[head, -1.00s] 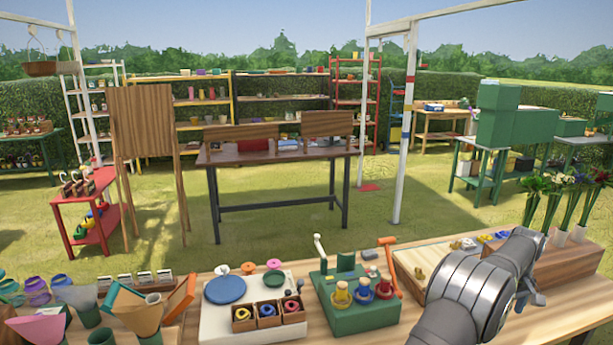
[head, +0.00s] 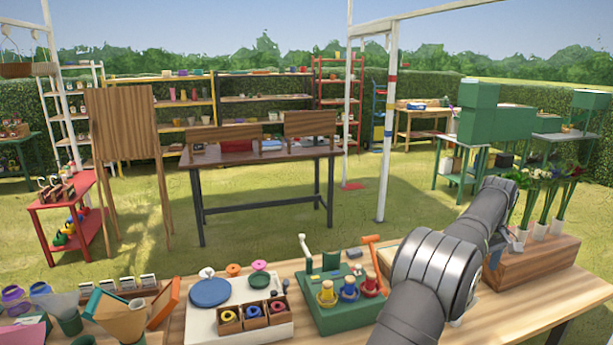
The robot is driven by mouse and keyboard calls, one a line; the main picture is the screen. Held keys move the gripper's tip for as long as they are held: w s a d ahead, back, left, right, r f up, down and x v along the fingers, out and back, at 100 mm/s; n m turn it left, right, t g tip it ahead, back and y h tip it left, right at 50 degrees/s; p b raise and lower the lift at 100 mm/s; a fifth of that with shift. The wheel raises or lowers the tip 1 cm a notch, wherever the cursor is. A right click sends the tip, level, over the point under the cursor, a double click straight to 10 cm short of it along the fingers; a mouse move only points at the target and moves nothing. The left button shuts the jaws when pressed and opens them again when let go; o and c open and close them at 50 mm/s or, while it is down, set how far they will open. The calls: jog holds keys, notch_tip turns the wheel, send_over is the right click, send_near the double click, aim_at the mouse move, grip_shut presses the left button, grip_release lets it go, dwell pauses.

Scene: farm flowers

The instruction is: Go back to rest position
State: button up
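My arm rises from the bottom right of the head view and reaches over the right part of the wooden workbench (head: 535,292), toward the flower stand. The arm's far end lies near a wooden block (head: 545,258) that holds several white vases with leafy stems and flowers (head: 548,190). My gripper's fingertips cannot be made out at the arm's far end, so whether it holds anything is hidden.
Left of my arm stands a green box (head: 338,310) with yellow, blue and red knobs. Beside it is a white board (head: 200,322) with a blue disc and small wooden bins of coloured rings. Paper cones (head: 125,318) stand at the far left. The bench's right front is clear.

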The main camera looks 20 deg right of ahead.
jog(key=w+a+n, duration=0.3)
jog(key=w+a, duration=1.5)
jog(key=w, duration=0.1)
jog(key=shift+a+n, duration=0.25)
jog(key=shift+n, duration=0.15)
